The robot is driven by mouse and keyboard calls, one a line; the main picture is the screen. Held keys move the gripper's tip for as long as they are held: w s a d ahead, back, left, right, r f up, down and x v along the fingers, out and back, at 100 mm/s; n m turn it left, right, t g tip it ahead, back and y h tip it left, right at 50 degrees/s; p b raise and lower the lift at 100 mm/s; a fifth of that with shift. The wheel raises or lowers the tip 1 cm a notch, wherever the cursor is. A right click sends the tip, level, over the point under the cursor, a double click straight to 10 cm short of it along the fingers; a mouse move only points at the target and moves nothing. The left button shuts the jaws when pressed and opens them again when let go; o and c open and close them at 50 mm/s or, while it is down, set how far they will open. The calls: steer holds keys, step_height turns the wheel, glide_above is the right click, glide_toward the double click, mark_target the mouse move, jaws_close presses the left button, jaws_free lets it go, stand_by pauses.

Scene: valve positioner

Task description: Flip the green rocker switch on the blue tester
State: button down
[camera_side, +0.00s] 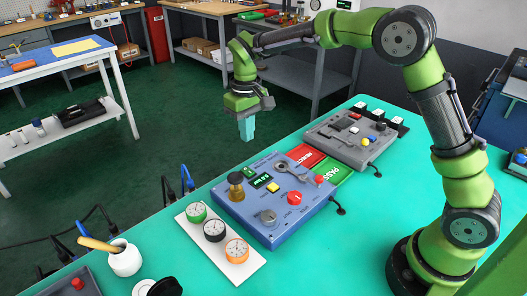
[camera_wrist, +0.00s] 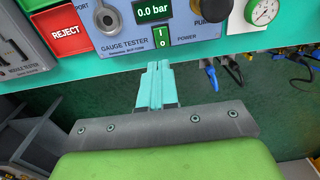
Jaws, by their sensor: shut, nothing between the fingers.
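The blue tester (camera_side: 285,222) lies on the turquoise bench. Its green rocker switch (camera_side: 249,170) is by the far edge, beside the 0.0 bar display (camera_side: 262,181). In the wrist view the switch (camera_wrist: 162,35) shows marks on its green face, below the display (camera_wrist: 155,11) and next to the POWER label. Which way it is tipped is hard to tell. My gripper (camera_side: 246,138) is shut and empty, pointing down above the tester's far edge. In the wrist view its turquoise fingertips (camera_wrist: 159,66) are together, just below the switch in the picture, apart from it.
A white board of gauges (camera_side: 216,232) lies at left. Red REJECT (camera_side: 305,156) and green PASS (camera_side: 327,176) plates and a grey unit (camera_side: 345,140) lie at right.

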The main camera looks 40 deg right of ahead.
step_height(320, 180, up, 4)
stand_by(0.5)
steer(key=shift+w+a, duration=0.3)
steer(key=shift+w, duration=0.15)
glide_toward(245, 169)
step_height(245, 169, down, 5)
steer(key=shift+f, duration=0.95)
